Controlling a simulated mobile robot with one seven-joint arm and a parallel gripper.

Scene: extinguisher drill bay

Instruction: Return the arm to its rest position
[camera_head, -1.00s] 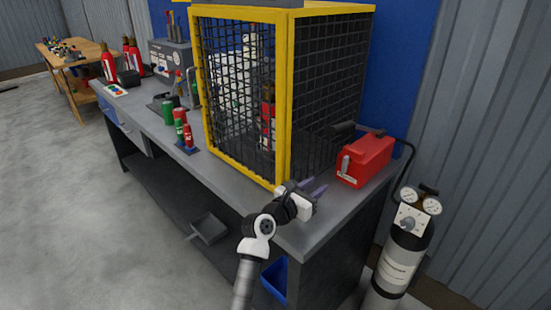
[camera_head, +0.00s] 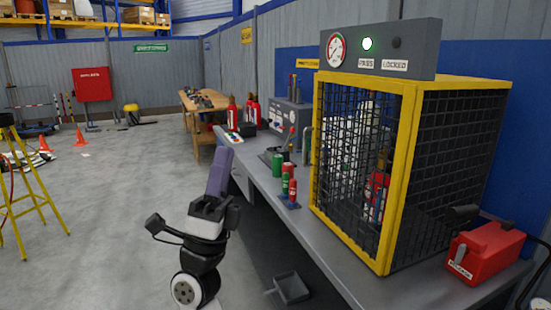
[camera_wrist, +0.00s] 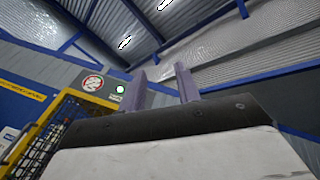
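My gripper (camera_head: 221,160) is raised in front of the bench's left part in the head view, with its purple fingers pointing up. From that side the fingers overlap. In the wrist view my gripper (camera_wrist: 160,70) shows two purple fingers standing apart with nothing between them, so it is open and empty. The wrist view looks up toward the roof beams and lights. The arm is folded up close to my body, and its lower links are cut off by the frame's bottom edge.
The grey workbench (camera_head: 335,262) runs along the right with a yellow-framed mesh cage (camera_head: 398,190), a red case (camera_head: 485,252) and small red and green cylinders. A dustpan-like tray (camera_head: 291,288) lies below. A yellow ladder (camera_head: 30,200) stands left. The floor between is clear.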

